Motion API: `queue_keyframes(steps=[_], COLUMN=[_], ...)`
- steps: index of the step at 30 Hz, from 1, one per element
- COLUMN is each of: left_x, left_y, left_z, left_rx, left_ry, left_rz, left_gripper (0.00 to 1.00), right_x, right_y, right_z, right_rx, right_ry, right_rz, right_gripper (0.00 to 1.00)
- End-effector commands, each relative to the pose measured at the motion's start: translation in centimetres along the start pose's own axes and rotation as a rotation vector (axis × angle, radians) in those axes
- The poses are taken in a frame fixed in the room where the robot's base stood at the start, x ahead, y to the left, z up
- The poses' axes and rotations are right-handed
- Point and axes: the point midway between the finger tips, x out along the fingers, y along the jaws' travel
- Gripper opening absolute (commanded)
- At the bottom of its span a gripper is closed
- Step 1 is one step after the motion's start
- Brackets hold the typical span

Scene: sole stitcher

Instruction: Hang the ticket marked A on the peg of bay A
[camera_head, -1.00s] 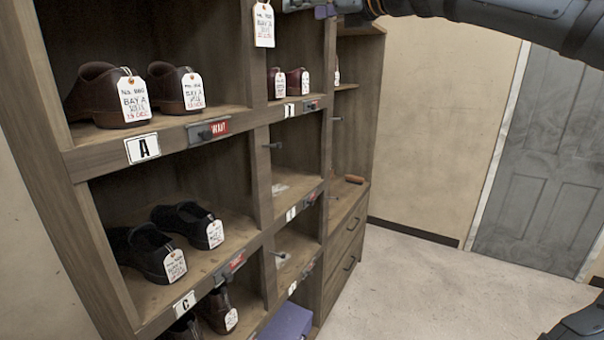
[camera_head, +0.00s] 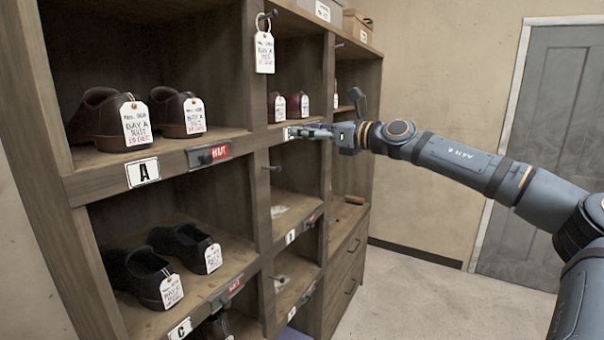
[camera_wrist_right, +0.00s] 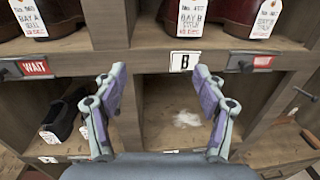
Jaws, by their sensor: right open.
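A white ticket (camera_head: 264,52) with small writing hangs from a dark peg (camera_head: 266,17) on the upright post between bay A and the bay to its right. Its letter is too small to read surely. The bay A label (camera_head: 143,172) is on the shelf edge to the lower left. My right gripper (camera_head: 293,132) is open and empty, below and right of the ticket and apart from it, at the shelf edge of the neighbouring bay. In the wrist view the open fingers (camera_wrist_right: 160,75) face the bay B label (camera_wrist_right: 185,61). My left gripper is not in view.
Tagged brown shoes (camera_head: 180,112) stand in bay A, and tagged black shoes (camera_head: 185,248) in the bay below. A red WAIT sign (camera_head: 216,153) is on the shelf edge. More pegs (camera_head: 272,168) stick out from the posts. Open floor (camera_head: 410,295) lies to the right.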

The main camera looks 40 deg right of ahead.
Motion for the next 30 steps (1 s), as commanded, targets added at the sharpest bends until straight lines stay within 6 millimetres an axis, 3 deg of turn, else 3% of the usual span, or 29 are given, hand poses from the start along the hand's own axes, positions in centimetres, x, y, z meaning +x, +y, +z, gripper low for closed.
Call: queue_keyframes(steps=[9, 15, 21, 30], left_x=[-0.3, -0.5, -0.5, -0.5], left_y=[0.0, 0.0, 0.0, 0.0], left_z=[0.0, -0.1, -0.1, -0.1], left_rx=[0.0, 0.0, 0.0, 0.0], left_ry=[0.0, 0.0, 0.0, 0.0], left_rz=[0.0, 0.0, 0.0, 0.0], left_gripper=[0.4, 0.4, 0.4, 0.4], right_x=[1.4, 2.0, 2.1, 2.2], right_y=[-0.2, 0.0, 0.1, 0.1], right_z=[-7.3, -10.4, -11.6, -11.7], right_rx=[0.006, 0.002, -0.001, -0.001], right_ry=[-0.002, 0.004, 0.001, 0.0], right_rz=[0.051, 0.07, 0.076, 0.077], right_gripper=[0.71, 0.71, 0.71, 0.71])
